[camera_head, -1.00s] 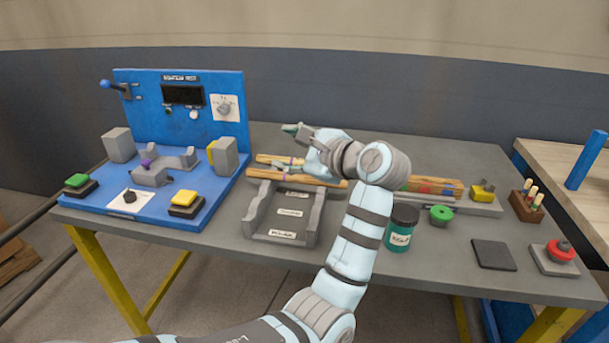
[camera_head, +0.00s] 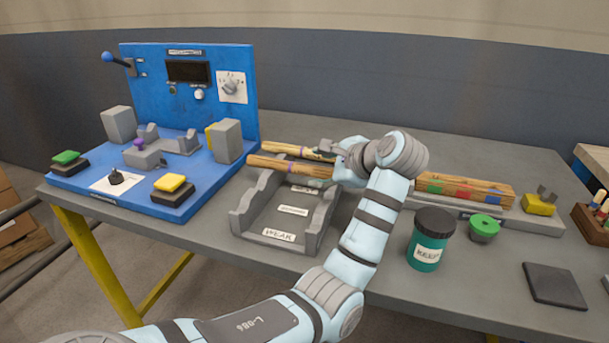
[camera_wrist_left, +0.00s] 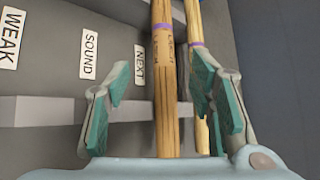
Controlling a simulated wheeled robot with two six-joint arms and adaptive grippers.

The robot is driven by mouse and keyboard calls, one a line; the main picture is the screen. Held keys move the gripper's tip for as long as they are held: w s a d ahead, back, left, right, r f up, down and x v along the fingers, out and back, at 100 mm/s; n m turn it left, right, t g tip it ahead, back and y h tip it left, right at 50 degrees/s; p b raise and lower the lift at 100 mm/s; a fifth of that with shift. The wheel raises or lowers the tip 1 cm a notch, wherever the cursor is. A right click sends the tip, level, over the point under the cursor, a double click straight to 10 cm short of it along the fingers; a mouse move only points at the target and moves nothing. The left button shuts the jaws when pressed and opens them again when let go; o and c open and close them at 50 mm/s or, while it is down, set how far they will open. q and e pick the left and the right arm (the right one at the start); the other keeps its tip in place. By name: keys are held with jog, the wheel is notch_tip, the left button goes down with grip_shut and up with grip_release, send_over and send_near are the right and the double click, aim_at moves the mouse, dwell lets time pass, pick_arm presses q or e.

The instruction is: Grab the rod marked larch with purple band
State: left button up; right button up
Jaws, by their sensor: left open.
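Two light wooden rods lie side by side at the rack's far end. The front rod (camera_head: 282,166) also shows in the left wrist view (camera_wrist_left: 165,90), with a purple band near the top and small dark lettering, too blurred to read surely. The back rod (camera_head: 291,150) shows in the wrist view (camera_wrist_left: 195,22), also with a purple band and lettering, partly hidden by a finger. My left gripper (camera_head: 333,163) is at the rods' right part. In the wrist view its open fingers (camera_wrist_left: 162,92) stand either side of the front rod, with gaps. My right gripper is not seen.
The grey rack (camera_head: 247,212) has labels NEXT, SOUND and WEAK. A blue test station (camera_head: 133,75) stands left. To the right are a block with coloured marks (camera_head: 463,189), a teal jar (camera_head: 425,256), a green-topped pot (camera_head: 484,229) and a dark pad (camera_head: 553,286).

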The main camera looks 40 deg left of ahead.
aim_at(307, 168)
pick_arm(q)
jog(key=x, duration=0.2)
jog(key=b+x, duration=0.1)
jog(key=x, duration=0.2)
jog(key=shift+w+a+f, duration=0.2)
jog(key=shift+w+f, duration=0.05)
jog(key=shift+w, duration=0.2)
jog(key=shift+b+x, duration=0.3)
jog(key=shift+x, duration=0.65)
jog(key=shift+r, duration=0.1)
jog(key=c, duration=1)
grip_shut()
jog(key=shift+r, duration=0.1)
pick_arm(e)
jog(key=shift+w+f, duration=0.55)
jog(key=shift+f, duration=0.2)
